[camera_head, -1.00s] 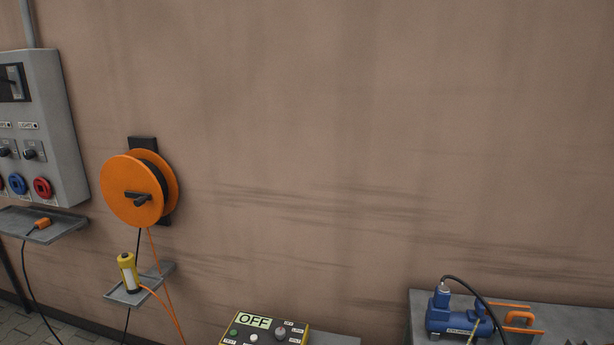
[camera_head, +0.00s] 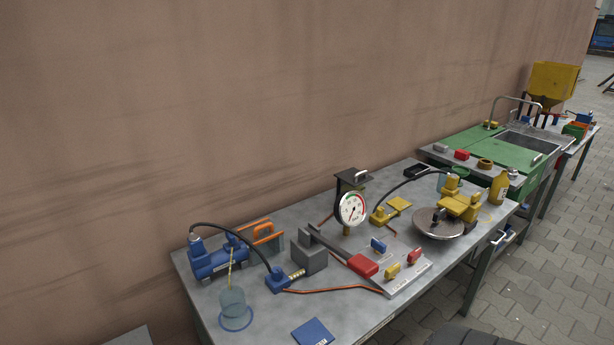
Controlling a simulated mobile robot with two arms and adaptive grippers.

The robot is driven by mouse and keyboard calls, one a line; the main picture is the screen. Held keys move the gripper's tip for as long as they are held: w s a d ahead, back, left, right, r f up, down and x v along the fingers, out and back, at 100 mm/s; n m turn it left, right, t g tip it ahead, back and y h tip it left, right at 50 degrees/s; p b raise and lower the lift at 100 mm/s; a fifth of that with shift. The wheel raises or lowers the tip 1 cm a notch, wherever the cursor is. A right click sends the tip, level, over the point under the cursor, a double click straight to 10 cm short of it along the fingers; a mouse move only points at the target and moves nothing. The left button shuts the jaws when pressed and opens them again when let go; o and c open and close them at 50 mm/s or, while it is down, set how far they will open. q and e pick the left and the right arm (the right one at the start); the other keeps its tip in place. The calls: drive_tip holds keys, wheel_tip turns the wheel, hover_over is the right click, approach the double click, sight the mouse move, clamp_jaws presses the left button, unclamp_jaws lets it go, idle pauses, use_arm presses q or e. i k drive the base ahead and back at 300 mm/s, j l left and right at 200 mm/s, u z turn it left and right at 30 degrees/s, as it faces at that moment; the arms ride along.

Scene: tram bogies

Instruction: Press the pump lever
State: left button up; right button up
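A grey pump block (camera_head: 309,259) stands on the metal workbench. A dark grey bar with a red grip (camera_head: 363,265) slopes from it toward the front right. This looks like the pump lever. The grip's end is low, near a light plate (camera_head: 405,279) with small red, yellow and blue handles. I cannot tell whether the grip touches the plate. A round pressure gauge (camera_head: 352,209) stands behind the lever. Neither gripper is in view.
The workbench (camera_head: 270,325) stands along the brown wall. A blue cylinder pump (camera_head: 217,259), a glass beaker (camera_head: 233,302) and a blue pad (camera_head: 312,332) lie left and front. Yellow fittings (camera_head: 460,206) and a round disc (camera_head: 438,224) are right. Paved floor (camera_head: 540,270) is open at right.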

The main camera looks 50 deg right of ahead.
sight(366, 267)
drive_tip(key=z, duration=1.8)
